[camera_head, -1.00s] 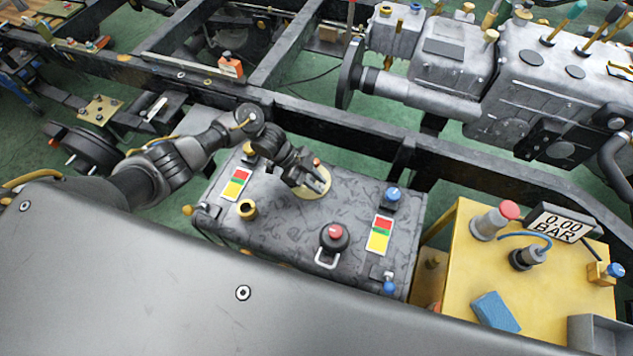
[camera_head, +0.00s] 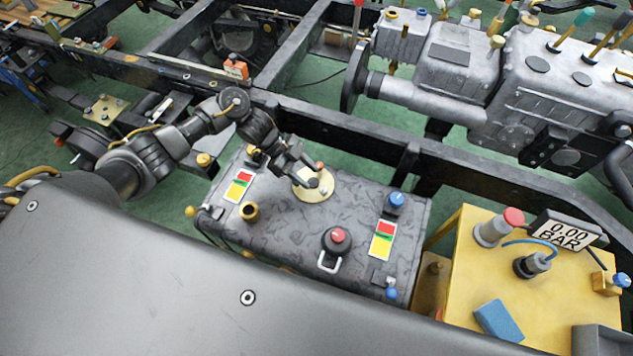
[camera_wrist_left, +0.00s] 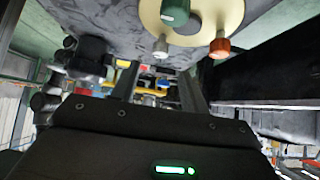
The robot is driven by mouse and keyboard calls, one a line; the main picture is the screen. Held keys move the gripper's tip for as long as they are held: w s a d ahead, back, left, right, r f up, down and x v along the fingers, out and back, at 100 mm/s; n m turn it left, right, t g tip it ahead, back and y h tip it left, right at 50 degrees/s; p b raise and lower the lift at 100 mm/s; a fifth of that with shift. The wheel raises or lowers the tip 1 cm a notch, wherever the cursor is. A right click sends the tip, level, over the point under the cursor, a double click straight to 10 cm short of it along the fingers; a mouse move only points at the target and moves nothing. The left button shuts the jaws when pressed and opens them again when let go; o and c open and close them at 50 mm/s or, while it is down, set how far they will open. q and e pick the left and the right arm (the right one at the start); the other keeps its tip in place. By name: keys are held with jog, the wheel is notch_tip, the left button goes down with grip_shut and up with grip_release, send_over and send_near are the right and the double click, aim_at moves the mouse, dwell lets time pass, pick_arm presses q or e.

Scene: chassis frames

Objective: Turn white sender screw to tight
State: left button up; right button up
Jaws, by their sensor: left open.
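The cream round sender plate (camera_head: 318,192) lies on top of the dark grey tank (camera_head: 290,225). In the left wrist view the plate (camera_wrist_left: 205,32) carries a green knob (camera_wrist_left: 175,12), the white sender screw (camera_wrist_left: 160,48) and an orange-red screw (camera_wrist_left: 220,46). My right gripper is not in view.
On the tank stand a red-topped black cap (camera_head: 337,240), a brass neck (camera_head: 249,211) and blue-topped fittings (camera_head: 396,200). A black chassis rail (camera_head: 350,127) runs behind the tank.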

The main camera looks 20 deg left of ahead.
pick_arm(q)
jog(key=shift+v, duration=2.25)
